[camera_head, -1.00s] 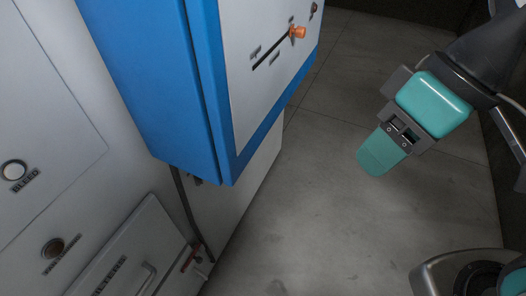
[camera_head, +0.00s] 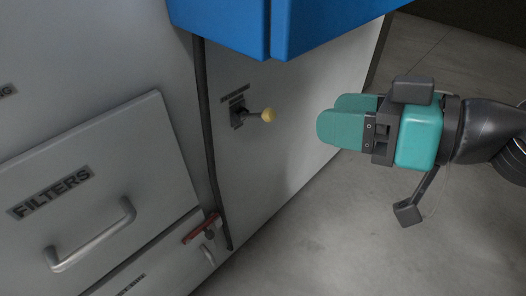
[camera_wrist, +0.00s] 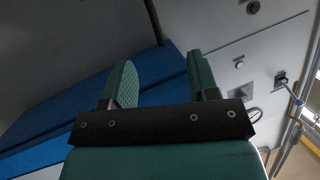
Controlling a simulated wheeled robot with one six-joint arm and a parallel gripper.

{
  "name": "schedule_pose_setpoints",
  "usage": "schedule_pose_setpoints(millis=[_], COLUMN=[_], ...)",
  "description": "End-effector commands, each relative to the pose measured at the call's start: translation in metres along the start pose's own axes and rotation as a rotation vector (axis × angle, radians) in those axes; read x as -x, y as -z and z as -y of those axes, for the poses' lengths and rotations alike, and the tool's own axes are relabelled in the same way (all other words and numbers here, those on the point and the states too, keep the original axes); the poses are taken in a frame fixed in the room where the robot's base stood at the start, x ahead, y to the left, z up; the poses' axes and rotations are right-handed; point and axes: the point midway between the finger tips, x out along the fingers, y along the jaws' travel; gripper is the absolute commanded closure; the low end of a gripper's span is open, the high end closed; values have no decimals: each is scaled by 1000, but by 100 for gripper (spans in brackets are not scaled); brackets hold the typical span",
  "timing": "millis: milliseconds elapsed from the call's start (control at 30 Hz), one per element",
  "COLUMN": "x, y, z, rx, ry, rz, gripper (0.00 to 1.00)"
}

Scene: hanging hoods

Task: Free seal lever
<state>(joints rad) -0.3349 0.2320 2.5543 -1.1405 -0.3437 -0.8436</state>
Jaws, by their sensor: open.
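A small lever with a pale yellow ball knob (camera_head: 268,115) sticks out from a dark mount on the white side panel, below the blue hood. The small label above it is too blurred to read, so I cannot tell if it names the seal. My teal gripper (camera_head: 343,121) is to the right of the knob, apart from it, pointing left toward the panel. In the wrist view my gripper (camera_wrist: 161,82) has its two fingers spread, with nothing between them. The yellow knob cannot be made out in that view.
The blue hood (camera_head: 300,22) overhangs the panel above the lever. A drawer marked FILTERS (camera_head: 75,190) with a bar handle and a red handle (camera_head: 202,228) are at the lower left. A dark hose (camera_head: 206,140) runs down beside the panel. Grey floor lies open at the right.

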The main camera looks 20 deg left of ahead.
Motion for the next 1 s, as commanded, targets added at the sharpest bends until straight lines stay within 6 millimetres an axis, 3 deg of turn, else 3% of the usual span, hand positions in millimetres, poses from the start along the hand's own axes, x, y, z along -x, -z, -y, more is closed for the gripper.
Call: schedule_pose_setpoints(millis=[33, 200, 400, 667, 1000], x=[-17, -41, -52, -60, -108], y=[-40, -85, -118, -116, -95], z=[-16, -52, -84, -95, -107], rx=[1, 20, 19, 18, 18], ry=[-18, -121, -238, -281, -279], rz=[-51, -205, -294, -314, -311], gripper=[46, 46, 46, 46, 46])
